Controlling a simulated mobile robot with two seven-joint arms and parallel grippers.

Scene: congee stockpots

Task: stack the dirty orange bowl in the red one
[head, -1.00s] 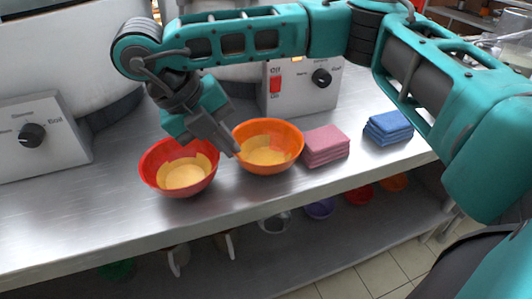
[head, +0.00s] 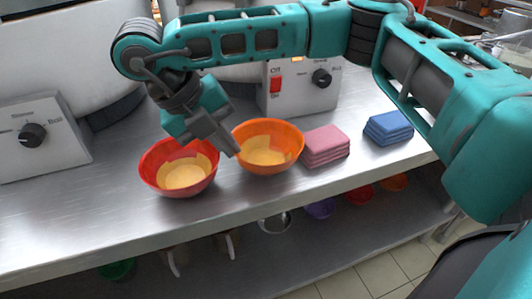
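The orange bowl (head: 285,160) stands upright on the steel counter, with a pale yellow residue inside. The red bowl (head: 150,178) stands upright just to its left, also with yellow residue inside. My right gripper (head: 233,152) is between the two bowls, its fingers at the left rim of the orange bowl. The fingers look close together and overlap the rim in view. I cannot tell whether they grip it. My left gripper is not in view.
Folded pink cloths (head: 325,146) lie right of the orange bowl, and folded blue cloths (head: 388,128) farther right. Control boxes (head: 300,92) and large pots stand behind. Below the counter (head: 90,230), a shelf holds several bowls and mugs. The counter's left front is clear.

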